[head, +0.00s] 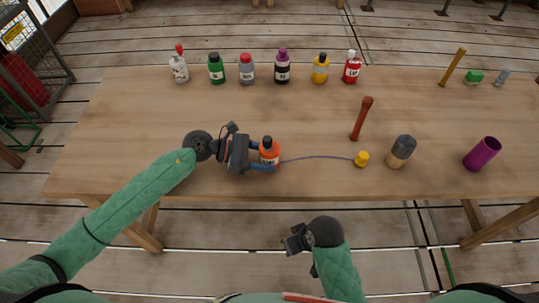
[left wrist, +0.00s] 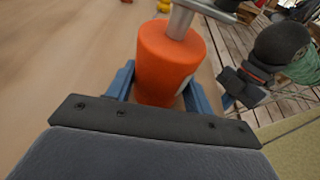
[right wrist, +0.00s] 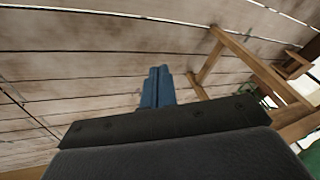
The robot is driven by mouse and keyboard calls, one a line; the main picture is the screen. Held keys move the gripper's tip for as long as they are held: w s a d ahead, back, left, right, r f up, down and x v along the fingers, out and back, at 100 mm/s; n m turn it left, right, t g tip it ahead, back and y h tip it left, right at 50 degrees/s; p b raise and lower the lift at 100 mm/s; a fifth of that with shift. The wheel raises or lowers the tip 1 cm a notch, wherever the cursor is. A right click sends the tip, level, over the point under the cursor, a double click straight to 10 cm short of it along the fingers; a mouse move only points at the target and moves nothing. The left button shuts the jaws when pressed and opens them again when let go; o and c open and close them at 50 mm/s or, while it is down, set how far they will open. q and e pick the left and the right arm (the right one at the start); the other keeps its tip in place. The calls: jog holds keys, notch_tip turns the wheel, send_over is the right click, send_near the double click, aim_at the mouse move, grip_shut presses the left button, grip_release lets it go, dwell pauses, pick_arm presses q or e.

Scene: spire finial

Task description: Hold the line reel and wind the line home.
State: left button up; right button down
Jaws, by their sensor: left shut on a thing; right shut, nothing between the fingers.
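An orange line reel (head: 269,154) with a white label and dark top stands on the wooden table near its front edge. My left gripper (head: 266,158) is shut around it; in the left wrist view the blue fingers flank the orange body (left wrist: 165,65), and a grey metal crank (left wrist: 192,12) shows on top. A thin purple-grey line (head: 318,156) runs from the reel along the table to a small yellow weight (head: 361,159). My right gripper (head: 290,243) hangs in front of the table, away from the reel; its blue fingers (right wrist: 157,86) are together and empty.
Several bottles (head: 247,69) stand along the back of the table (head: 130,120). A brown stick (head: 362,118), a grey-and-tan cylinder (head: 401,151) and a tilted purple cup (head: 482,154) are to the right.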

jog(key=w+a+r+n+y, duration=0.1)
jog(key=a+r+n+y, duration=0.15)
jog(key=a, duration=0.35)
jog(key=w+a+r+n+y, duration=0.1)
jog(key=w+a+r+n, duration=0.1)
jog(key=a+r, duration=0.3)
jog(key=w+a+r+n+y, duration=0.1)
jog(key=w+a+r+n, duration=0.3)
jog(key=a+r+n, duration=0.15)
notch_tip(320, 180, up, 23)
jog(key=n+g+h, duration=0.2)
jog(key=n+h, duration=0.6)
jog(key=n, duration=1.3)
send_over(269, 156)
jog(key=w+d, duration=0.2)
jog(key=d, duration=0.1)
notch_tip(269, 156, down, 7)
jog(key=shift+s+d+r, duration=0.2)
jog(key=shift+s, duration=0.05)
jog(key=shift+f, duration=0.2)
dwell(0.5)
jog(key=shift+f, duration=1.15)
jog(key=shift+f, duration=0.15)
